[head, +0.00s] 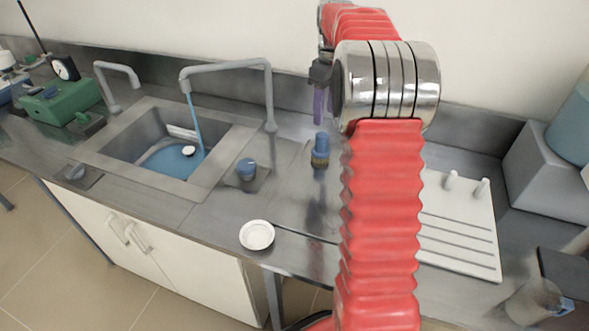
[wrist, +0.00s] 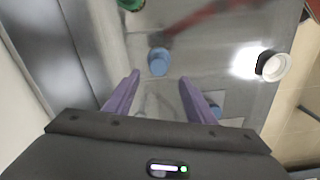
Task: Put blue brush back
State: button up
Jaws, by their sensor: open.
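The blue brush (head: 320,148) stands upright on the steel counter, with a blue upper part and a yellowish-dark lower part. In the wrist view its round blue top (wrist: 158,61) shows from above, ahead of and between the fingertips. My gripper (head: 319,118) hangs above the brush, apart from it. In the wrist view my gripper (wrist: 158,78) has its two purple fingers spread, with nothing between them. A second, shorter blue-topped item (head: 246,167) sits on a grey pad left of the brush; it is partly hidden by the right finger in the wrist view (wrist: 216,112).
A white dish (head: 257,235) stands near the counter's front edge. The sink (head: 105,152) with running water and curved taps is at the left. A white drainboard (head: 458,225) with pegs lies at the right. Something green (wrist: 131,4) stands beyond the brush.

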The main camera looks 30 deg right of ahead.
jog(key=s+a+r+m+t, duration=0.1)
jog(key=s+a+r, duration=0.4)
jog(key=a, duration=0.4)
jog(key=s+a+r+m+t, duration=0.1)
jog(key=s+a+r+t, duration=0.1)
jog(key=s+a+r, duration=0.4)
jog(key=s+a+f+m+t, duration=0.1)
jog(key=s+a+f, duration=0.3)
jog(key=s+a, duration=0.3)
jog(key=s+a+f+m+t, duration=0.1)
jog(key=s+a+f, duration=0.3)
jog(key=s, duration=0.7)
jog(key=shift+a+m, duration=0.6)
jog(key=shift+a, duration=0.75)
jog(key=shift+o, duration=0.4)
jog(key=shift+s, duration=0.1)
